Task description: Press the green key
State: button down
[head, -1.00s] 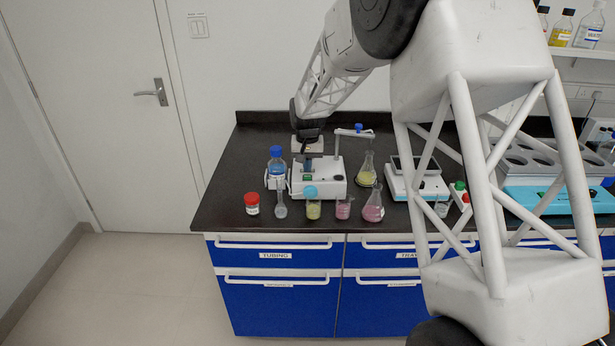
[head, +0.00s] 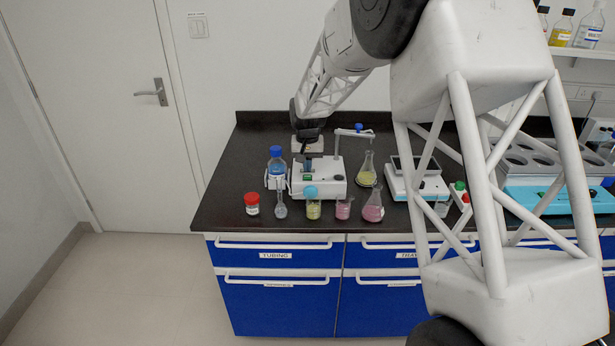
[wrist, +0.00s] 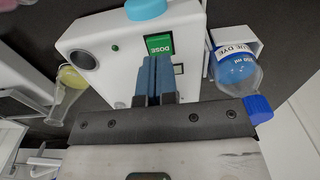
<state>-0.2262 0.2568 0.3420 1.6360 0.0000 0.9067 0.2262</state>
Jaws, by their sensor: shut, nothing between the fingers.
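A white bench device (head: 327,188) stands on the dark bench and also shows in the wrist view (wrist: 125,75). Its face has a green panel reading 3500 (wrist: 159,44), a small round green spot (wrist: 115,47) and a dark round knob (wrist: 82,60). I cannot tell for certain which green part is the key. My gripper (wrist: 155,62) is shut and empty, its blue fingers together over the face, just beside the lower edge of the green panel in the wrist view. Contact cannot be made out. In the head view my gripper is over the device's rear left.
A blue-capped bottle (head: 277,168) stands close at the device's left. A red-capped jar (head: 252,203) and several flasks, one with pink liquid (head: 373,208), line the front. A yellow flask (head: 366,172) and a balance (head: 418,180) are to the right. The bench's left end is clear.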

aim_at(308, 176)
jog(key=shift+f, duration=1.25)
dwell(1.2)
jog(key=shift+r, duration=3.55)
